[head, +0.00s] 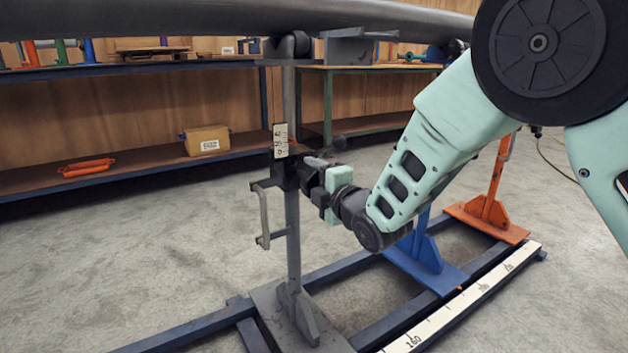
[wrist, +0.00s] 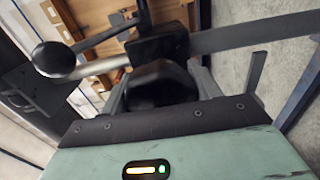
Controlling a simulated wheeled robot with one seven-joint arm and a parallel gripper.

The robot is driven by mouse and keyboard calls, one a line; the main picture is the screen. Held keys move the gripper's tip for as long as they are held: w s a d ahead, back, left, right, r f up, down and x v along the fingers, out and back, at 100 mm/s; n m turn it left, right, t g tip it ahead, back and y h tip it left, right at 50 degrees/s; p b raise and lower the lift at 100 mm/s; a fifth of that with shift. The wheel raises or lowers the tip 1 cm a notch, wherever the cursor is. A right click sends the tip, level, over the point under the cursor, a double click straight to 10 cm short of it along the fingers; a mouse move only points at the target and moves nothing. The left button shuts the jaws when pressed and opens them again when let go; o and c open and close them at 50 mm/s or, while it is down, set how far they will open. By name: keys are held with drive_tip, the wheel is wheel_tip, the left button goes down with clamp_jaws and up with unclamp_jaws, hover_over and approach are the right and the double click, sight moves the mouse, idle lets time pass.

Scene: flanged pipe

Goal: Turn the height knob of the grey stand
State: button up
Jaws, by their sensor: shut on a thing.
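The grey stand (head: 293,250) stands upright on its base plate, with a white scale plate (head: 280,138) near the top and a crank-like handle (head: 264,215) at its left. My gripper (head: 305,173) reaches in from the right at the stand's dark collar, just below the scale. In the wrist view a black knob (wrist: 160,84) sits between my two fingers, which are closed on its sides. In the head view the fingers and wrist mostly hide the knob. A lever with a black ball end (wrist: 53,60) sticks out beside the knob; the ball also shows in the head view (head: 339,143).
A large grey pipe (head: 180,18) runs across the top, above the stand's roller. A blue stand (head: 425,255) and an orange stand (head: 490,210) are behind my arm. A long white ruler (head: 470,290) lies along the floor rails. Open floor lies to the left.

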drive_tip(key=shift+n, duration=1.9)
drive_tip(key=o, duration=1)
drive_tip(key=p+v, duration=0.5)
drive_tip(key=v, duration=1.2)
drive_tip(key=shift+s+d, duration=0.15)
drive_tip(key=shift+s, duration=0.1)
